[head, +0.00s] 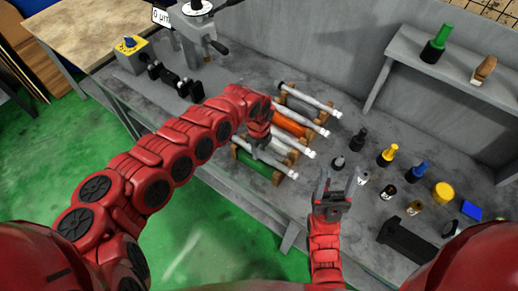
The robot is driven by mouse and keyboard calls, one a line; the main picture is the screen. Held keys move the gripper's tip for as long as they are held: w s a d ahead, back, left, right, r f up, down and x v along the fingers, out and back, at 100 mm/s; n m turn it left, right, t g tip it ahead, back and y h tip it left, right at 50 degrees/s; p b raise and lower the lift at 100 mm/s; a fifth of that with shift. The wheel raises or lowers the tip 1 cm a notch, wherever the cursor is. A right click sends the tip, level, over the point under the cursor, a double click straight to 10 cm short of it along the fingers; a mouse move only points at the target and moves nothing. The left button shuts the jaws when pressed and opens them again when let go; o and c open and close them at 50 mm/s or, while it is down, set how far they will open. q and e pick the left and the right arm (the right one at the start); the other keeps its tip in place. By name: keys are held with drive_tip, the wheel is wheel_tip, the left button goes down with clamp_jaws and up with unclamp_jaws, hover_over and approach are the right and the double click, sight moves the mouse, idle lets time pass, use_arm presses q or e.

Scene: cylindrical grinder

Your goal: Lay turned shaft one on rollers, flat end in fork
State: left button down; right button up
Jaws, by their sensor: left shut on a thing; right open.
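Several pale turned shafts lie roughly parallel on a rack at the bench's middle. The rear shaft (309,99), a second shaft (303,120) and a third shaft (290,143) show their right ends; a front one (278,163) is partly hidden. My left gripper (260,139) reaches down at the left ends of the front shafts and is shut on one; its fingers hide which. My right gripper (332,192) is open and empty, right of the rack. A black fixture (172,79), possibly the rollers and fork, stands at the back left; its details are too small to tell.
A dial gauge stand (198,28) and a yellow-topped box (132,48) stand near the fixture. Several small bottles, including a yellow-capped one (388,155), and a black block (408,241) fill the right side. A grey shelf (450,75) rises behind.

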use_arm(q)
drive_tip(key=shift+r, duration=0.1)
idle(0.3)
drive_tip(key=shift+c, duration=2.2)
unclamp_jaws()
drive_tip(key=shift+s, duration=0.1)
drive_tip(key=shift+r, duration=0.45)
wheel_tip(320, 180, up, 6)
drive_tip(key=shift+a+r+p, duration=0.15)
drive_tip(key=shift+r+p, duration=0.05)
drive_tip(key=shift+p, duration=0.2)
wheel_tip(320, 180, up, 10)
drive_tip(key=p, duration=0.7)
